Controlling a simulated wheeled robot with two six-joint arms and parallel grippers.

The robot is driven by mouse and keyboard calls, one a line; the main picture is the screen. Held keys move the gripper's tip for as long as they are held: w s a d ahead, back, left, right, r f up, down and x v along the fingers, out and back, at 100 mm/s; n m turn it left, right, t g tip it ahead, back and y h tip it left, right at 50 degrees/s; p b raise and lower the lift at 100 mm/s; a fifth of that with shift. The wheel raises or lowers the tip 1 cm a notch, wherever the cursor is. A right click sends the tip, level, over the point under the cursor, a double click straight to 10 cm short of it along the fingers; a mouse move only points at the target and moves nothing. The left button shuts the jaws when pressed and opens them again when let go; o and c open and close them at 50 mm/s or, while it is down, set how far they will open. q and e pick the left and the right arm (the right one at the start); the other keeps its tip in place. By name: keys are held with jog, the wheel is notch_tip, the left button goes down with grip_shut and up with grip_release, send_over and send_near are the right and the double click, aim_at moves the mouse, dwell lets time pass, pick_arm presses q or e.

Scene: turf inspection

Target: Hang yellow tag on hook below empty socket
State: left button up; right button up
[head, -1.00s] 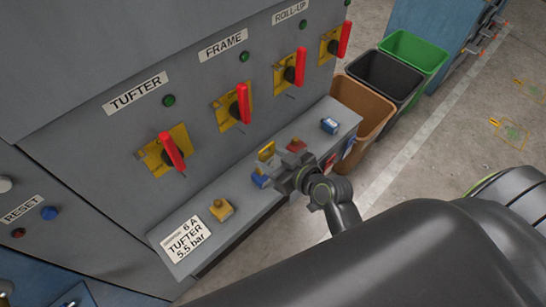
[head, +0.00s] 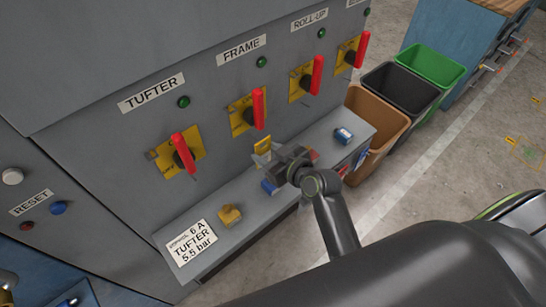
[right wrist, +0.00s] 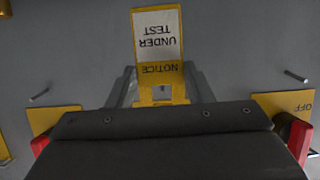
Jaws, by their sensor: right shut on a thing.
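The yellow tag (head: 262,147) is held at the front of my right gripper (head: 274,162), close to the grey panel below the FRAME switch. In the right wrist view the tag (right wrist: 157,40) has a white face reading UNDER TEST and a yellow NOTICE band, upside down in the picture. The fingers of that gripper (right wrist: 161,90) are shut on its yellow end. Thin hooks stick out of the panel on either side, a left one (right wrist: 40,95) and a right one (right wrist: 296,76). I cannot make out an empty socket. My left gripper is not in view.
Red-handled switches, such as the TUFTER one (head: 183,153) and ROLL-UP one (head: 316,76), project from the panel. A grey ledge (head: 207,205) below carries a yellow item (head: 229,215), a blue item (head: 268,187) and a blue-white item (head: 343,135). Bins (head: 377,115) stand right.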

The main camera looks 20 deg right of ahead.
jog(key=shift+w+a, duration=0.25)
jog(key=shift+w, duration=0.4)
jog(key=shift+w+a, duration=0.2)
jog(key=shift+w, duration=0.4)
jog(key=shift+w+a+f+b, duration=0.2)
jog(key=shift+w+f+b, duration=0.15)
jog(key=shift+w, duration=0.2)
jog(key=shift+f, duration=0.1)
jog(key=o, duration=1.1)
send_near(264, 150)
jog(key=v, duration=0.5)
jog(key=shift+s+r+b, duration=0.2)
jog(key=shift+r+b, duration=0.05)
jog(key=shift+b, duration=0.05)
